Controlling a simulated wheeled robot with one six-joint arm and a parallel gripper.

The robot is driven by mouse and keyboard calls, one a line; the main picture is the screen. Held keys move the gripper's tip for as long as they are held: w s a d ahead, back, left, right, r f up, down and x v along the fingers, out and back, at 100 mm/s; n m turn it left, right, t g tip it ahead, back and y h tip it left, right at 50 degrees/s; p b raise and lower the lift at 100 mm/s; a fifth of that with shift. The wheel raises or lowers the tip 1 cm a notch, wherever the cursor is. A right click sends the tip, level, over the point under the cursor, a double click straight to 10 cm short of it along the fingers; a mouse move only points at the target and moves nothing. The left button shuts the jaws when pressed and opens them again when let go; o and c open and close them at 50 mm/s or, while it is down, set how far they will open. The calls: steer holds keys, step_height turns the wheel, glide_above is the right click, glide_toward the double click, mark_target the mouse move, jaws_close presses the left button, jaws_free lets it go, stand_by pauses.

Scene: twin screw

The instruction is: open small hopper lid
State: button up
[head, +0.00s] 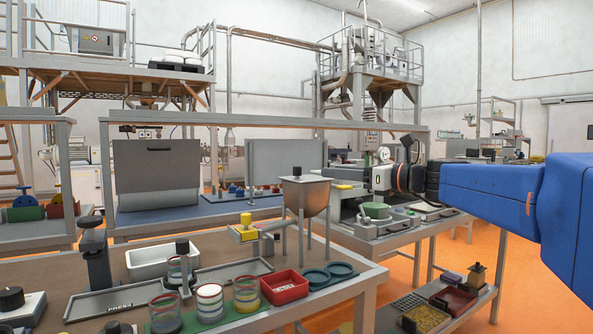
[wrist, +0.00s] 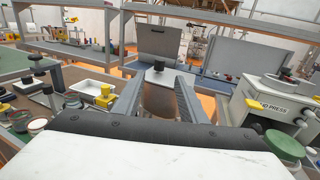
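In the wrist view, the lid and knob (wrist: 158,66) show between the fingertips, and nothing is held. The lid's hinge is not clear.
A yellow-handled valve (head: 245,231) sits left of the hopper's legs. A red bin (head: 284,287), several jars and a white tray (head: 150,264) stand on the near bench. A press machine (wrist: 266,104) is at the right in the wrist view. Open floor separates the benches.

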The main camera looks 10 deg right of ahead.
mark_target(297, 168)
steer(key=x, duration=1.4)
steer(key=shift+f, duration=0.1)
jaws_close()
